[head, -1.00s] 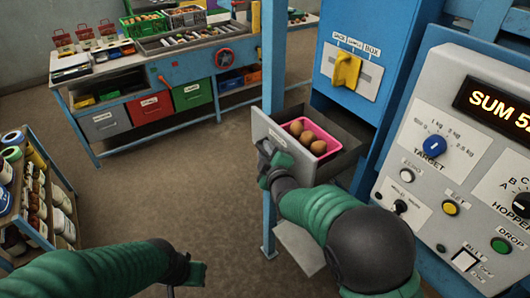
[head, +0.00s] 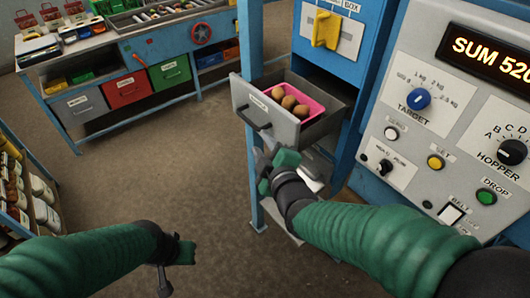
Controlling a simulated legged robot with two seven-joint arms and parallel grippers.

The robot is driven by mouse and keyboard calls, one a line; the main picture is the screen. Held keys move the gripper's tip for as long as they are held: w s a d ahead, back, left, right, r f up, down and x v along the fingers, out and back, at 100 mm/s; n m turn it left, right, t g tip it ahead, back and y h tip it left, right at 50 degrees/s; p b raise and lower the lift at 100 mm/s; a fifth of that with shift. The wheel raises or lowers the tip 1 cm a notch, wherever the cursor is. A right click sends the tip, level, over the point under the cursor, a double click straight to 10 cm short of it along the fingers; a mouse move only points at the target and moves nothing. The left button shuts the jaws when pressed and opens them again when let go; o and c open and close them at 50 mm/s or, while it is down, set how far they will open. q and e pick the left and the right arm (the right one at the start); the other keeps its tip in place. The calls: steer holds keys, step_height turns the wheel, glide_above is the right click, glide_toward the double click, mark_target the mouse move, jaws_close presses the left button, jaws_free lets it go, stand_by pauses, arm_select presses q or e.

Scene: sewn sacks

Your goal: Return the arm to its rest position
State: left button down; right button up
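My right gripper (head: 274,160) is in front of and below the pulled-out grey drawer (head: 262,109), apart from its dark handle (head: 252,119). Its fingers look spread, with nothing seen between them. My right arm's green sleeve reaches in from the lower right. My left gripper (head: 178,262) is low at the left over the floor, seen from behind; its finger gap is not clear. The drawer holds a pink tray (head: 316,106) with several brown round items (head: 289,102).
A control panel (head: 440,110) with knobs and buttons stands close on the right. A blue post (head: 252,190) is beside my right gripper. A workbench (head: 130,45) with coloured drawers is at the back left, a shelf cart (head: 22,190) at the left. The middle floor is clear.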

steer(key=shift+v, duration=0.85)
steer(key=s+d+f+m+g+h+b, duration=0.1)
steer(key=s+d+f+m+g+h, duration=0.3)
steer(key=s+d+f+m+g, duration=0.8)
steer(key=s+d+f+m, duration=0.2)
steer(key=s+d+f, duration=0.3)
steer(key=f, duration=0.4)
steer(key=shift+s+d+m, duration=0.35)
steer(key=shift+s+m, duration=0.05)
steer(key=shift+s, duration=0.2)
steer(key=shift+a, duration=0.1)
